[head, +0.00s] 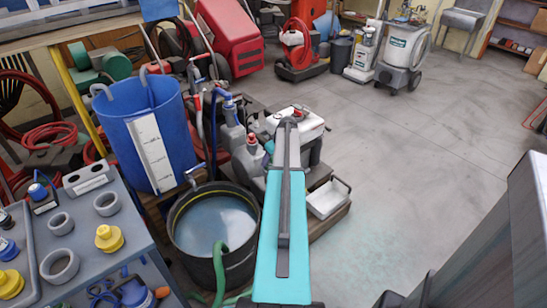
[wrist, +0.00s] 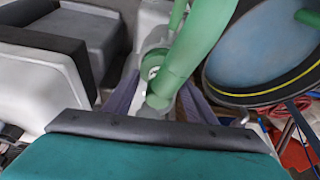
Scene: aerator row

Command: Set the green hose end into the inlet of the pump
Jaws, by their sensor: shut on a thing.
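The green hose (wrist: 190,50) runs down through the middle of the wrist view. My gripper (wrist: 158,95) is shut on the green hose, with parts of its fingers showing on either side. A green ring-shaped part (wrist: 152,64) shows beside the hose; I cannot tell whether it is the hose end. In the head view the hose (head: 219,268) comes over the front rim of a black tub, and my teal arm hides the gripper. A white and grey machine (head: 313,125), likely the pump, stands behind my arm. Its inlet cannot be made out.
The black tub (head: 180,240) of water is left of my arm; its rim also shows in the wrist view (wrist: 255,98).

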